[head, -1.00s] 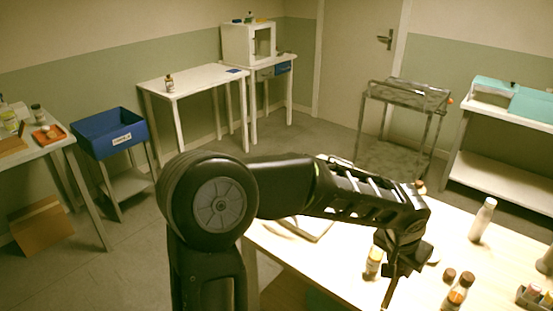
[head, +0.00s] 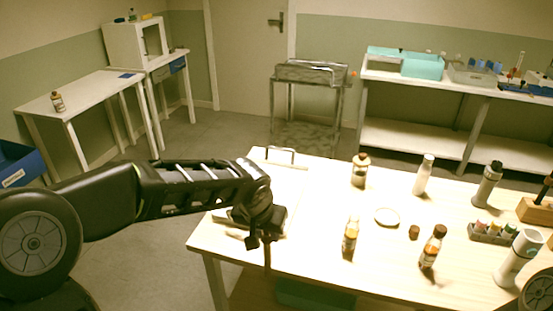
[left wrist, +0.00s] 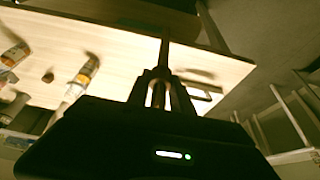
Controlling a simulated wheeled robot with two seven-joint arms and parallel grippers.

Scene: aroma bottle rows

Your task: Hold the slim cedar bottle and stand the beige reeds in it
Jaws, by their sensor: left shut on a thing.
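My left gripper (head: 266,236) is shut on a thin brown bundle, likely the reeds (head: 267,258), which hangs down near the table's left front edge. In the left wrist view the bundle (left wrist: 164,52) sticks out past the two fingers (left wrist: 158,94). A slender amber bottle (head: 351,237) stands upright to the right of this gripper, clear of it. Another amber bottle with a brown cap (head: 433,247) stands farther right. An amber bottle with a pale label (head: 360,170) stands behind. I cannot read which is cedar. My right gripper is out of view.
The pale table (head: 310,235) also holds a brown cap (head: 414,232), a round white dish (head: 387,217), a white bottle (head: 423,175), a grey bottle (head: 487,184), a rack of small vials (head: 492,232) and a large white container (head: 519,258). The table's left front is mostly clear.

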